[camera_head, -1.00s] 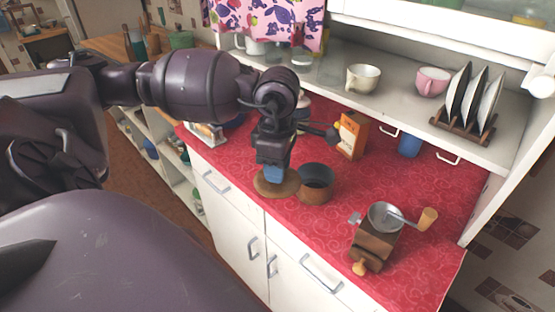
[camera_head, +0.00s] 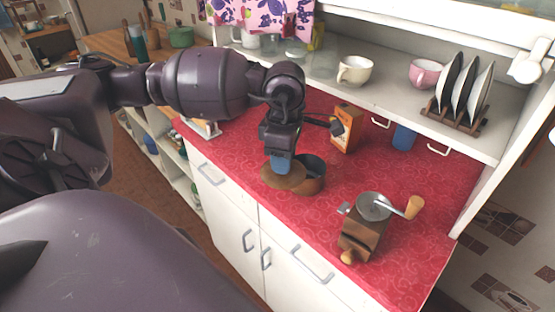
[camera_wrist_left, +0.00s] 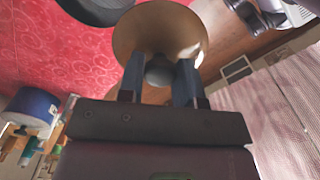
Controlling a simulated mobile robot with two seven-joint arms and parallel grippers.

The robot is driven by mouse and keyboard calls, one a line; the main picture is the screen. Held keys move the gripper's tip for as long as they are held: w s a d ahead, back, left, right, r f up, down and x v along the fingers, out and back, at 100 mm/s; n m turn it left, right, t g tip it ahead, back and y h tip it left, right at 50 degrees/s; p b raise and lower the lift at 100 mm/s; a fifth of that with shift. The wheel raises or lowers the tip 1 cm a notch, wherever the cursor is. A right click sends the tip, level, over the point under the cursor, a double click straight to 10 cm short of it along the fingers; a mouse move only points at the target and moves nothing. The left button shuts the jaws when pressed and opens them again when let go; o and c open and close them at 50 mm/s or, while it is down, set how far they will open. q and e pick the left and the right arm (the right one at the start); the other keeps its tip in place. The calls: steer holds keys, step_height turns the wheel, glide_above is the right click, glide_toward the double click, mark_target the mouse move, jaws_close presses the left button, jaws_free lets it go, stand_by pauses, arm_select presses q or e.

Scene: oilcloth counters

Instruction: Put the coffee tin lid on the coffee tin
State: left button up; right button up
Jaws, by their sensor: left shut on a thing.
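The coffee tin lid (camera_head: 270,178) is a round brown disc with a dark knob. My left gripper (camera_head: 280,165) points down and is shut on the knob. The lid appears just above the counter, overlapping the left side of the coffee tin in the head view. The coffee tin (camera_head: 314,182) is a brown, open cylinder with a dark inside, standing on the red counter. In the left wrist view the lid (camera_wrist_left: 135,35) hangs at the gripper fingers (camera_wrist_left: 160,82), with the dark tin (camera_wrist_left: 92,10) at the top left. My right gripper is not in view.
A wooden coffee grinder (camera_head: 362,238) with a crank stands right of the tin. The red oilcloth (camera_head: 415,190) has free room at the right.

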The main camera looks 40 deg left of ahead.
mark_target(297, 161)
arm_select(q)
steer(key=shift+w+f+b, duration=0.2)
steer(key=shift+w+f, duration=0.05)
steer(key=shift+w, duration=0.3)
steer(key=shift+w+f+b, duration=0.15)
steer(key=shift+w+f, duration=0.1)
steer(key=shift+w, duration=0.25)
steer(key=shift+w+d+f+b, duration=0.1)
steer(key=shift+w+f+b, duration=0.15)
steer(key=shift+w, duration=0.4)
steer(key=shift+w+f+b, duration=0.15)
steer(key=shift+w+b, duration=0.1)
steer(key=shift+w, duration=0.35)
steer(key=w, duration=0.1)
steer(key=w+b, duration=0.1)
steer(key=w, duration=0.1)
steer(key=w+b, duration=0.1)
steer(key=shift+w+f, duration=0.15)
steer(key=shift+f, duration=0.2)
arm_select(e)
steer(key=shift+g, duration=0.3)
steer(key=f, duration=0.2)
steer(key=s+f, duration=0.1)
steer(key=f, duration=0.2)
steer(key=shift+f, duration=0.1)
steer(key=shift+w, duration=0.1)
arm_select(q)
steer(key=shift+f, duration=0.1)
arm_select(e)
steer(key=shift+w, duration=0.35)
